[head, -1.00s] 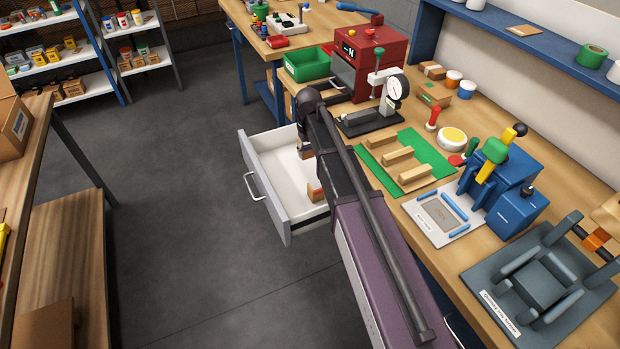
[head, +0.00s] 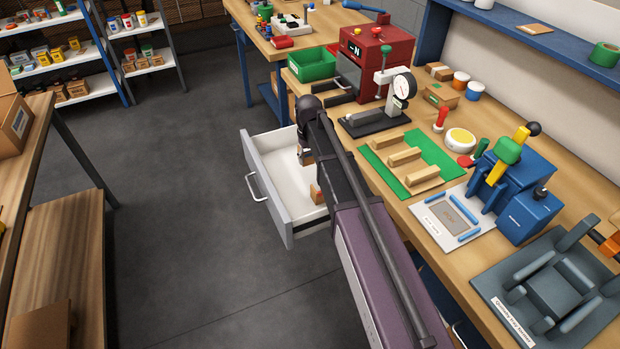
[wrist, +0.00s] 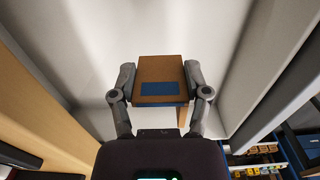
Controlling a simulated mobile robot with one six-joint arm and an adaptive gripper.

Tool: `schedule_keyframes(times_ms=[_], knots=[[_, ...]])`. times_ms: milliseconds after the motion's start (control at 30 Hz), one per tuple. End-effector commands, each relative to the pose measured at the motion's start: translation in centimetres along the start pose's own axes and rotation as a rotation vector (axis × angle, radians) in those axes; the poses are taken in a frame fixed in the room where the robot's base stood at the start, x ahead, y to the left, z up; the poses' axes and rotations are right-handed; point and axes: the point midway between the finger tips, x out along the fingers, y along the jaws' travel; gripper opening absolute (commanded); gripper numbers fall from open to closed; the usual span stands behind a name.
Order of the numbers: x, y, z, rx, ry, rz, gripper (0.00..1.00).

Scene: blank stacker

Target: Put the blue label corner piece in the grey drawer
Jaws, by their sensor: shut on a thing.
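The corner piece (wrist: 160,67) is brown with a blue label (wrist: 158,88) on its near face. In the wrist view my gripper (wrist: 160,82) is shut on it, one finger on each side. In the head view my gripper (head: 304,152) is over the open grey drawer (head: 270,205), near its far end, with the piece low in it. The drawer has a white inside and a handle on its left front. I cannot tell whether the piece touches the drawer floor. My arm hides the drawer's right part.
An orange-brown block (head: 316,193) lies in the drawer near its closer wall. The workbench at right carries a green mat (head: 372,160) with wooden blocks, a dial gauge stand (head: 375,122) and a blue press (head: 525,215). Open floor lies left of the drawer.

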Motion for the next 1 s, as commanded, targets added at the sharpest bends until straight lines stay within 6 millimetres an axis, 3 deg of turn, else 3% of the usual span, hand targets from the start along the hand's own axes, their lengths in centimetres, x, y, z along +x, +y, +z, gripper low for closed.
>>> schedule_keyframes(times_ms=[100, 400, 1000], knots=[[1.7, 0.0, 0.0, 0.000, 0.000, 0.000, 0.37], [4.0, 0.1, 0.0, 0.001, 0.000, 0.000, 0.37], [4.5, 0.2, 0.0, 0.002, 0.000, 0.000, 0.37]])
